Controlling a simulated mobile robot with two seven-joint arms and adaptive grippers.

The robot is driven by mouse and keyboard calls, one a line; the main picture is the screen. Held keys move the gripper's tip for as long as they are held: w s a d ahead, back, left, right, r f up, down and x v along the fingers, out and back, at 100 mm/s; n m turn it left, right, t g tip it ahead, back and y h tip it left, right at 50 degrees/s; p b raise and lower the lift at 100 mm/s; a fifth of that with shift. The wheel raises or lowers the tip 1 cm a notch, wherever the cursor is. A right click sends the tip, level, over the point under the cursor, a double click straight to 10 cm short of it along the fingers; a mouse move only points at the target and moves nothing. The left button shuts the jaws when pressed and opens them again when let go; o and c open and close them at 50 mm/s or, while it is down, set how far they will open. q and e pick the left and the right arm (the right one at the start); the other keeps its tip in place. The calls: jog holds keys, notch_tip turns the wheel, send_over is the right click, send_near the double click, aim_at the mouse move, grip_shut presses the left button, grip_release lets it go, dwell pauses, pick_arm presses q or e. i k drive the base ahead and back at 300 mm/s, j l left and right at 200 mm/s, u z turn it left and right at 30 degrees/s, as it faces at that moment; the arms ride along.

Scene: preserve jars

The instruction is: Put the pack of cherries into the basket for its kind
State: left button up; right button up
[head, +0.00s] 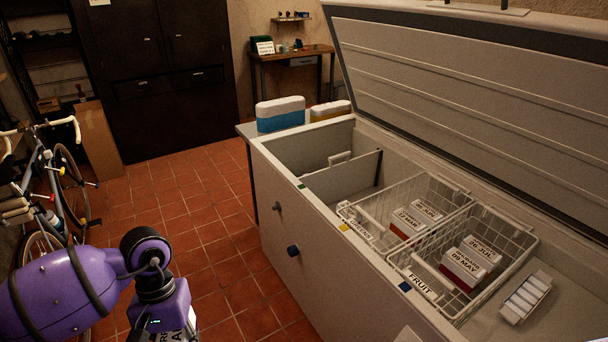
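No pack that I can identify as cherries shows. The fruit basket (421,285), a white wire basket labelled FRUIT, hangs in the open chest freezer (320,245). It holds white and dark red packs, one marked 09 MAY (462,267) and one apparently marked 26 JUL (480,251). A second wire basket (357,232) beside it has a label I cannot read surely, and holds dated packs (408,222). My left gripper (165,325) is at the bottom edge, left of the freezer; its fingertips are hidden. A white lettered surface (190,325) shows there, only partly. My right gripper is out of view.
The freezer lid (480,110) stands raised behind. A divider (345,180) splits off the freezer's left part. A bicycle (55,190) stands left; tiled floor (190,215) is clear between.

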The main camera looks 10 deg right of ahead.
aim_at(440, 304)
jog(key=i+z, duration=0.2)
jog(key=z, duration=0.2)
jog(key=i+j+z, duration=0.15)
jog(key=z, duration=0.3)
jog(key=i+j+z, duration=0.15)
jog(key=z, duration=0.25)
jog(key=i+z, duration=0.1)
jog(key=z, duration=0.3)
jog(key=i+j+z, duration=0.1)
jog(key=z, duration=0.35)
jog(key=i+j+z, duration=0.1)
jog(key=z, duration=0.3)
jog(key=i+j+z, duration=0.15)
jog(key=j+z, duration=0.2)
jog(key=i+j+z, duration=0.1)
jog(key=z, duration=0.25)
jog(key=j, duration=0.1)
